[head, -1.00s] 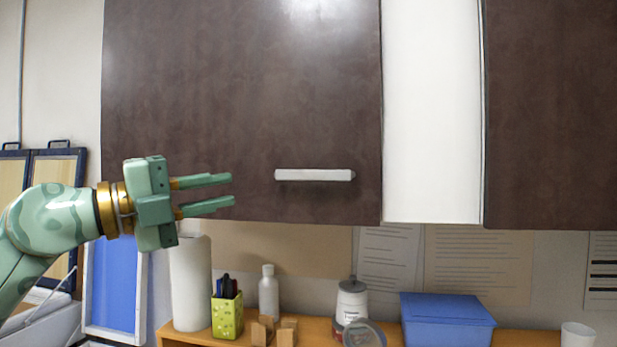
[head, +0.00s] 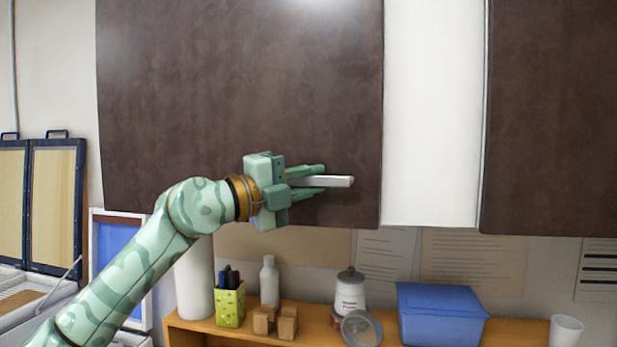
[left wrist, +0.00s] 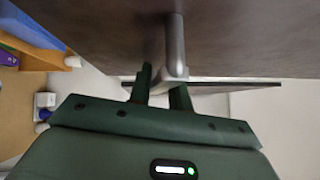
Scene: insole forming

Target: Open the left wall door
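The left wall door (head: 220,90) is a dark brown cabinet front in the head view, and it looks closed. Its pale bar handle (head: 342,181) lies level near the lower right corner. My left gripper (head: 317,180) is at the left part of the handle, one finger above and one below it. The fingers are apart, with the bar between them; I cannot tell if either touches it. In the left wrist view the handle (left wrist: 176,45) reaches toward the fingers (left wrist: 160,88), closer to the right one. My right gripper is not in view.
Another dark door (head: 555,110) hangs to the right past a white panel (head: 432,110). Below is a wooden shelf (head: 205,328) with a blue box (head: 442,315), a white bottle (head: 269,282), a green pen holder (head: 230,306) and a jar (head: 349,290). The space before the doors is clear.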

